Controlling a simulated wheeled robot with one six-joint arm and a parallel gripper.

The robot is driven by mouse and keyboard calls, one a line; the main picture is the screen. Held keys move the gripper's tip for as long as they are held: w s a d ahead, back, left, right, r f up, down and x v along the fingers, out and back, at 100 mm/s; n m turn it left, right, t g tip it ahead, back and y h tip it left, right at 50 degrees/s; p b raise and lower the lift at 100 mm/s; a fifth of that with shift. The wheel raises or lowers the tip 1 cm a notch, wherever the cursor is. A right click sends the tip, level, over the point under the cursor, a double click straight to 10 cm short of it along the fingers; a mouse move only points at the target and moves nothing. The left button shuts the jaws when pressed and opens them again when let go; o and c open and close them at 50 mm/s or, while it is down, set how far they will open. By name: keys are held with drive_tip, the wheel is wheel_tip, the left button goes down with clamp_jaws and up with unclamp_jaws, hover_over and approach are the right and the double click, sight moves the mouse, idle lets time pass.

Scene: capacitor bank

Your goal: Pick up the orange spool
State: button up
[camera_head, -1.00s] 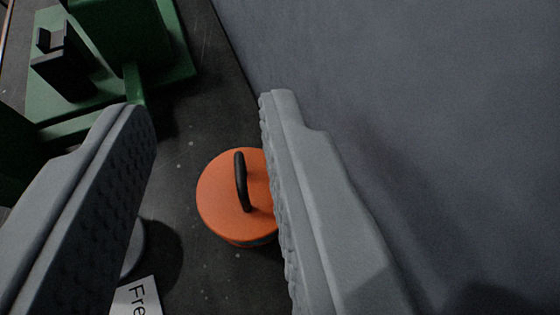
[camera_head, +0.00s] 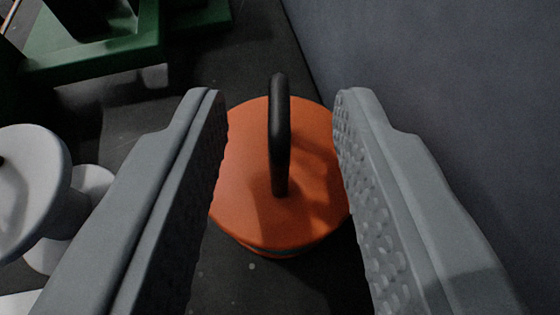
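The orange spool (camera_head: 240,205) stands upright on the dark floor in the middle of the view. Its round orange top carries a black upright loop handle (camera_head: 279,140). My gripper (camera_head: 276,95) is open, with one grey textured finger on each side of the handle. The handle stands between the fingers with clear gaps on both sides. The fingers hide the left and right edges of the orange top. I cannot tell whether the fingertips touch the top.
A white spool-shaped object (camera_head: 40,195) stands close by on the left, beside my left finger. A green metal frame (camera_head: 95,50) is at the back left. A grey wall (camera_head: 440,90) rises along the right. Dark floor shows behind the spool.

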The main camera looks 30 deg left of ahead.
sight(280, 74)
drive_tip(key=x, duration=0.5)
drive_tip(key=shift+w+a+f, duration=0.15)
drive_tip(key=shift+w, duration=0.15)
clamp_jaws()
